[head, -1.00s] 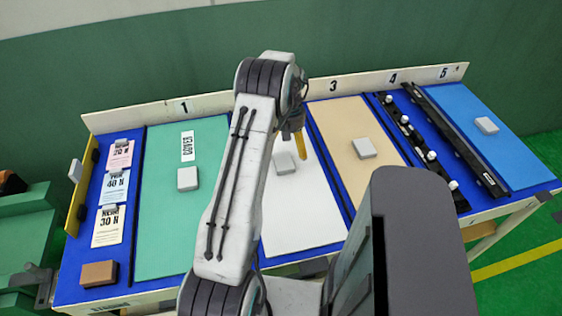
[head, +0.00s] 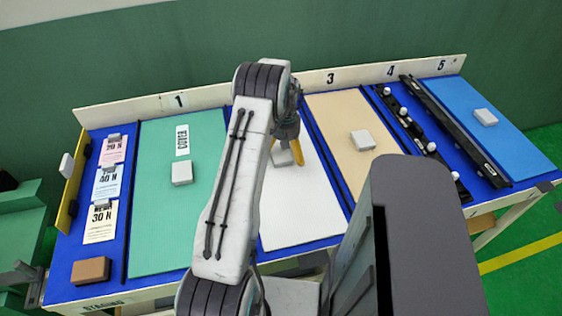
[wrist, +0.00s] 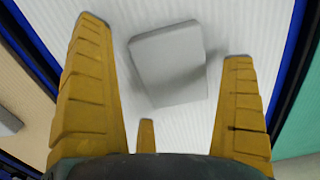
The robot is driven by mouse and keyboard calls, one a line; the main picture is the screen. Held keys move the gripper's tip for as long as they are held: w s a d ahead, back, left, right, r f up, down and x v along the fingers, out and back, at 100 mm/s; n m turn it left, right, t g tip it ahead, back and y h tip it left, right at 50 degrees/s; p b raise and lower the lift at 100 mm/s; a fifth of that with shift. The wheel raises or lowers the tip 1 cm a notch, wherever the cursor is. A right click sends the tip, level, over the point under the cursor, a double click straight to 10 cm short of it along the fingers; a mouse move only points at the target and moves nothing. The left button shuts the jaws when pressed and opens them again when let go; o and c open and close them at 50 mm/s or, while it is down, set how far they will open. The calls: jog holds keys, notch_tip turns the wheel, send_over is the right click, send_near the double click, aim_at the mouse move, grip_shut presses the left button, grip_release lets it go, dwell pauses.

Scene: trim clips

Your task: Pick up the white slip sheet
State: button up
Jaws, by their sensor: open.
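The white slip sheet (head: 302,205) lies flat in the second bay of the blue table, between the green and tan sheets. My arm hides its left part in the head view. A light grey block (head: 283,157) sits on its upper part; it also shows in the wrist view (wrist: 168,62) on the ribbed white surface (wrist: 228,22). My gripper (head: 290,150) is over the sheet by the block. In the wrist view its yellow fingers (wrist: 165,80) are spread apart, empty, with the block between and beyond their tips. I cannot tell the exact height above it.
A green sheet (head: 160,225), a tan sheet (head: 335,115) and a blue sheet (head: 460,105) lie in other bays, each with a grey block. Black strips with white knobs (head: 432,147) lie in bay 4. Tags and a brown block (head: 91,270) are at left.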

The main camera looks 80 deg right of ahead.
jog(key=shift+f, duration=0.55)
jog(key=shift+r, duration=0.1)
jog(key=c, duration=1.1)
jog(key=shift+r, duration=0.1)
